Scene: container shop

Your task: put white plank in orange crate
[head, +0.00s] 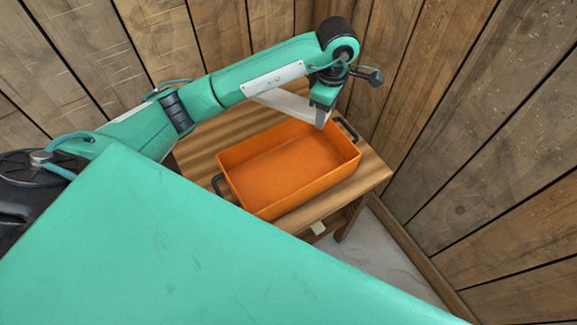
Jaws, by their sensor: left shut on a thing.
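The orange crate (262,204) stands on a wooden table and looks empty inside. It has dark handles at its two ends. My left gripper (322,116) is over the crate's far right corner, pointing down. It is shut on the white plank (287,104), which extends to the left behind my arm, along the crate's far side. Part of the plank is hidden by my arm. I cannot tell whether the plank touches the crate's rim. My right gripper is not in view.
The wooden table (372,176) stands in a corner between plank walls (440,110). Bare tabletop shows around the crate. Grey floor (380,250) is open at the right.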

